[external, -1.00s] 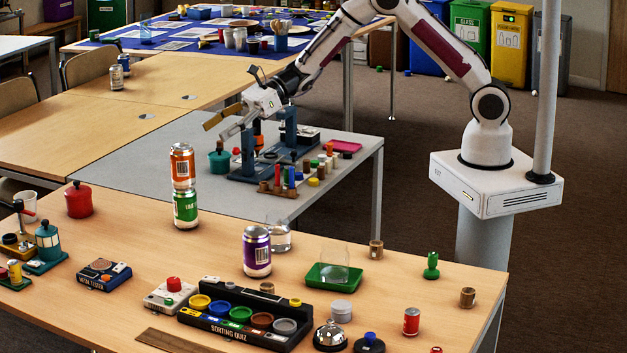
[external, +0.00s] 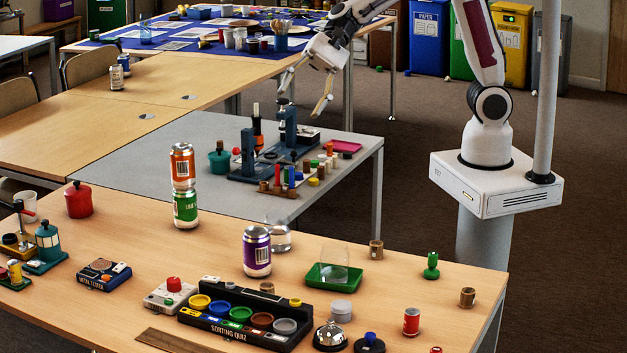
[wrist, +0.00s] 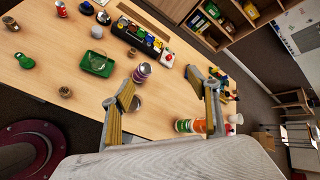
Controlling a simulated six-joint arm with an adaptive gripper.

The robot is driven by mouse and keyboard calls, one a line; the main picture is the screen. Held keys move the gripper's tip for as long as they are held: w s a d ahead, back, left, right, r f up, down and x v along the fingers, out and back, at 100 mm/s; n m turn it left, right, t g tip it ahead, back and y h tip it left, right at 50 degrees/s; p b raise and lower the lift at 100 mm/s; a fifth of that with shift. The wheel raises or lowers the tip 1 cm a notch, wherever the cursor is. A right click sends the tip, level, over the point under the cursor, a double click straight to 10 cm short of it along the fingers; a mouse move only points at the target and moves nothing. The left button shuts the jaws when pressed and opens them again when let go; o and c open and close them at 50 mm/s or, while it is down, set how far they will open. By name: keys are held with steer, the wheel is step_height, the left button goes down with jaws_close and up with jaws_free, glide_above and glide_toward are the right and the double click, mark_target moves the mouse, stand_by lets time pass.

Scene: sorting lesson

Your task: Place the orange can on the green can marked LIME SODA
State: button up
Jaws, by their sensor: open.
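The orange can (external: 182,166) stands upright on top of the green can (external: 185,209) on the near wooden table. In the external view the two form a straight stack. In the wrist view the orange can (wrist: 199,126) and the green can (wrist: 182,125) show beside the right finger, which hides part of them. My gripper (external: 304,97) is open and empty, raised above the grey table, well apart from the stack and up and to the right of it. Both its fingers are spread in the wrist view (wrist: 164,108).
A purple can (external: 257,251) stands right of the stack, with a clear glass (external: 279,238) close behind it. A green tray (external: 334,286), the sorting quiz box (external: 240,325) and a red pot (external: 79,201) share the table. A blue stand (external: 288,130) rises below my gripper.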

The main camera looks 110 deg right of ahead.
steer(key=s+a+r+n+g+h, duration=0.1)
steer(key=s+a+n+g+h, duration=0.1)
steer(key=s+n, duration=0.75)
steer(key=s+a+n+g+h, duration=0.15)
steer(key=s+n, duration=0.25)
steer(key=s, duration=1)
steer(key=s+d+f+n+h, duration=0.1)
steer(key=s+d+n+h, duration=0.2)
steer(key=s, duration=0.5)
steer(key=shift+s+d+f+n+t, duration=0.2)
steer(key=shift+d+n+t, duration=0.25)
steer(key=shift+d+n, duration=0.5)
steer(key=shift+d+h, duration=0.1)
steer(key=shift+h, duration=0.15)
stand_by(3.7)
